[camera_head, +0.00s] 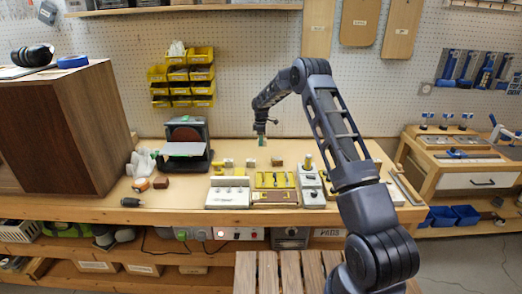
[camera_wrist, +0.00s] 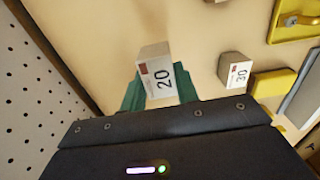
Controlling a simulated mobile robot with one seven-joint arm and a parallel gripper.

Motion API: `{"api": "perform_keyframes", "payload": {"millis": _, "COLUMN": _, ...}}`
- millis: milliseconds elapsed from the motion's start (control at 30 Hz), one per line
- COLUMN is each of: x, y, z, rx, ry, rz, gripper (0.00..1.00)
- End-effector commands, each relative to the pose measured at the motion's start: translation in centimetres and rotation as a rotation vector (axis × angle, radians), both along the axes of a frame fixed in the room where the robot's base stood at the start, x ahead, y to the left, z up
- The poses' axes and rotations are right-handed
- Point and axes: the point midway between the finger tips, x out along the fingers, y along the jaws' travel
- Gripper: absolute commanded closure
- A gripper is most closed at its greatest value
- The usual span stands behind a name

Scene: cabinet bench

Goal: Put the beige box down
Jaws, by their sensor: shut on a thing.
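My gripper (camera_head: 262,138) is over the back of the workbench (camera_head: 350,150), in front of the pegboard. In the wrist view its green fingers (camera_wrist: 158,95) are shut on a small beige box (camera_wrist: 150,58) with a white face marked 20. The box sits between the fingertips, and its top and label face show. The bench surface lies beyond it, and the box looks held above it. In the head view the held box is too small to make out clearly.
A similar block marked 30 (camera_wrist: 236,71) stands to the right in the wrist view, near yellow parts (camera_wrist: 272,83). In the head view, small blocks (camera_head: 277,161) and fixtures (camera_head: 229,191) stand below my gripper. A sander (camera_head: 186,150) is to the left.

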Motion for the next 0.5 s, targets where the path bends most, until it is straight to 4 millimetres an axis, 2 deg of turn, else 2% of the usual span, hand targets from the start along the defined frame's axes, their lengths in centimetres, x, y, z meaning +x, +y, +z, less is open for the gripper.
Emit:
{"api": "perform_keyframes", "payload": {"millis": 100, "x": 0.0, "y": 0.0, "z": -1.2, "rx": 0.0, "ry": 0.001, "rz": 0.0, "gripper": 0.94}}
{"api": "perform_keyframes", "payload": {"millis": 333, "x": 0.0, "y": 0.0, "z": -2.5, "rx": 0.001, "ry": 0.0, "rz": 0.0, "gripper": 0.94}}
{"api": "perform_keyframes", "payload": {"millis": 500, "x": 0.0, "y": 0.0, "z": -4.9, "rx": 0.0, "ry": 0.002, "rz": 0.0, "gripper": 0.94}}
